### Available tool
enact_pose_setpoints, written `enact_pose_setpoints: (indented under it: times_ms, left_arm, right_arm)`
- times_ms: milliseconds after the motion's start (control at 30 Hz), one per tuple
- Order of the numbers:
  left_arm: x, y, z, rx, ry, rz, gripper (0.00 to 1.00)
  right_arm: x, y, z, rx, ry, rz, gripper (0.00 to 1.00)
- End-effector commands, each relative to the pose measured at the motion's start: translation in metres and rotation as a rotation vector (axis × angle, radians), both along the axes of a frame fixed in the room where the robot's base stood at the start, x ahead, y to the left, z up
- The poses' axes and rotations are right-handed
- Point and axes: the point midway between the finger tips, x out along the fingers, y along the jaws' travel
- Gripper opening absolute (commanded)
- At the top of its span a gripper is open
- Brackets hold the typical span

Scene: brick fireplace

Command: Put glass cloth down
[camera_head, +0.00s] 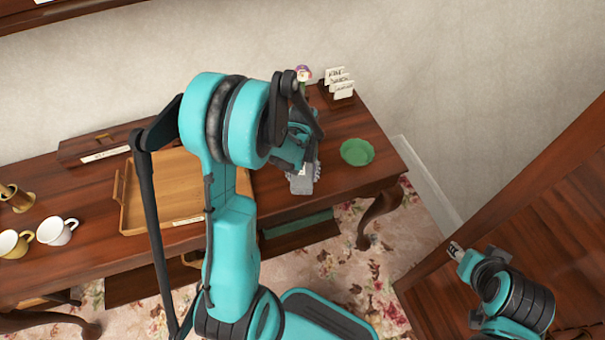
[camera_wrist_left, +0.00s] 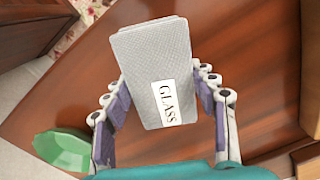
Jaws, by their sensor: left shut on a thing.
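The glass cloth (camera_wrist_left: 155,45) is a folded grey-white textured cloth with a white label reading "GLASS". In the left wrist view it lies between the fingers of my left gripper (camera_wrist_left: 160,105), which is shut on it. In the head view the grey cloth (camera_head: 302,184) shows below my left gripper (camera_head: 303,170), over the right part of the wooden table (camera_head: 270,205). I cannot tell whether the cloth touches the tabletop. My right gripper (camera_head: 455,250) is at the lower right, away from the table; whether it is open is too small to tell.
A green bowl (camera_head: 357,152) stands right of the cloth; it also shows in the left wrist view (camera_wrist_left: 62,150). A card holder (camera_head: 340,83) and a flower (camera_head: 303,74) are behind. A wooden tray (camera_head: 135,205), a white cup (camera_head: 57,232) and a yellow cup (camera_head: 12,244) are left.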

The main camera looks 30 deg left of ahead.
Motion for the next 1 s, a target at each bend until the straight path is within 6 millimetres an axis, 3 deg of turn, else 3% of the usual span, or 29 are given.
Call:
enact_pose_setpoints:
  times_ms: [67,100,167,567,1000]
  left_arm:
    - [0.0,0.0,-0.005,0.0,0.0,0.0,0.21]
    - [0.0,0.0,-0.003,0.0,0.0,0.0,0.68]
    - [0.0,0.0,-0.003,0.0,0.0,0.0,0.78]
    - [0.0,0.0,0.004,0.0,0.0,0.0,0.78]
    - [0.0,0.0,0.096,0.0,0.0,0.0,0.78]
  right_arm:
    - [0.0,0.0,-0.004,0.0,0.0,0.0,0.4]
    - [0.0,0.0,-0.003,0.0,0.0,0.0,0.4]
    - [0.0,0.0,-0.003,0.0,0.0,0.0,0.4]
    - [0.0,0.0,0.004,0.0,0.0,0.0,0.4]
    - [0.0,0.0,0.04,0.0,0.0,0.0,0.4]
